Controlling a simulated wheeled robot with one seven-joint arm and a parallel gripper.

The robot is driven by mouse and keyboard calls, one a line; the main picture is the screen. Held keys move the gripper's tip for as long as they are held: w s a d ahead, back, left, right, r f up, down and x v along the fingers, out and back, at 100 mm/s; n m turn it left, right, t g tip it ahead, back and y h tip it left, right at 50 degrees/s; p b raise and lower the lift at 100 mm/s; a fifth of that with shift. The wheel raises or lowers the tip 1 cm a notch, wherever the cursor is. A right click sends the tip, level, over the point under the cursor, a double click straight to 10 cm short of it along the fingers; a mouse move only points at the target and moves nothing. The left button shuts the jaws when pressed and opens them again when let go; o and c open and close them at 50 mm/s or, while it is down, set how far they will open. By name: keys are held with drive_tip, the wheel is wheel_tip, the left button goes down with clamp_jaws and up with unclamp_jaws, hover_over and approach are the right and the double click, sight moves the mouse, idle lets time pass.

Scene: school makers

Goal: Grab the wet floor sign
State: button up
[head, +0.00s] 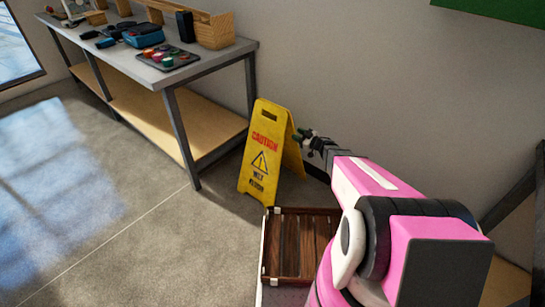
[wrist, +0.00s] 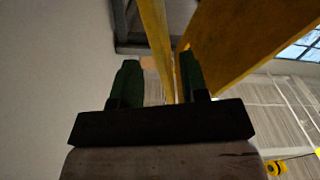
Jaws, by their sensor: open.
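The yellow wet floor sign (head: 262,150) stands upright on the floor as an open A-frame, its printed caution face turned to the front left. My gripper (head: 309,138) is at the sign's upper right side, close to the rear panel's edge. In the wrist view, my gripper (wrist: 157,72) is open with two green fingers apart. A narrow yellow panel of the sign (wrist: 155,35) runs between the fingers, and a wider yellow panel (wrist: 235,40) lies beyond the right finger. I cannot tell whether either finger touches the sign.
A grey workbench (head: 215,57) with a lower wooden shelf (head: 150,105) stands left of the sign. It bears a tray of coloured pots (head: 166,58), a blue box (head: 143,36) and a wooden organiser (head: 214,31). The wall is close behind the sign. Open floor (head: 120,235) lies at the front left.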

sight(290, 131)
drive_tip(key=x, duration=0.5)
drive_tip(key=shift+w+f, duration=0.1)
drive_tip(key=shift+f, duration=0.2)
clamp_jaws()
drive_tip(key=shift+r, duration=0.15)
idle(1.0)
